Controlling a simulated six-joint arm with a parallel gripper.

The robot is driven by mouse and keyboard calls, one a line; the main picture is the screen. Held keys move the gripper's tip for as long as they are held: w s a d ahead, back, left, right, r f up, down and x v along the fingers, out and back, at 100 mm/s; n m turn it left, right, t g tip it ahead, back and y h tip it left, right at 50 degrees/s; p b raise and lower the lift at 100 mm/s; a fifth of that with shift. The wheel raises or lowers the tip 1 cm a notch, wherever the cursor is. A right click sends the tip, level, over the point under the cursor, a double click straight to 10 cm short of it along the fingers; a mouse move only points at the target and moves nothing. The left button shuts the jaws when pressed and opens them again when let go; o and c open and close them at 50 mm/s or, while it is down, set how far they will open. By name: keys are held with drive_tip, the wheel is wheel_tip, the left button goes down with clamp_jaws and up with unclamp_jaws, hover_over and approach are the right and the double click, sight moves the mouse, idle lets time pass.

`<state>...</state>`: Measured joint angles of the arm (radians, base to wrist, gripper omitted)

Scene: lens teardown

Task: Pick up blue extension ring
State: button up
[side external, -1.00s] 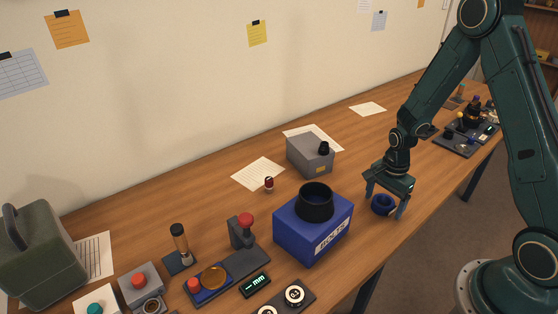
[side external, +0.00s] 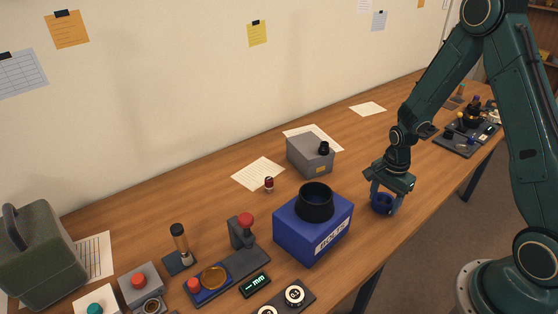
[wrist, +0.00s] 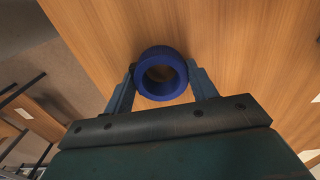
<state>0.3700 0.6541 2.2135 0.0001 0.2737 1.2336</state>
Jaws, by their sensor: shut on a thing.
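The blue extension ring (side external: 382,204) is a short, thick blue ring at the front edge side of the wooden table, right of the blue box. My gripper (side external: 384,206) points down over it, with one finger on each side. In the wrist view the ring (wrist: 161,73) sits between the two fingertips of my gripper (wrist: 162,76), its round opening facing the camera. The fingers are shut on its outer wall. The ring appears to be at table level; I cannot tell whether it touches the wood.
A blue box (side external: 300,232) with a black ring (side external: 315,202) on top stands left of my gripper. A grey box (side external: 310,157) is behind it. A dark tray with small parts (side external: 456,143) lies at the far right. The table's front edge is close to the ring.

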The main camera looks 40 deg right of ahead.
sight(384, 199)
wheel_tip(384, 199, up, 20)
drive_tip(key=shift+f, duration=0.2)
idle(0.4)
drive_tip(key=shift+w, duration=0.1)
idle(0.5)
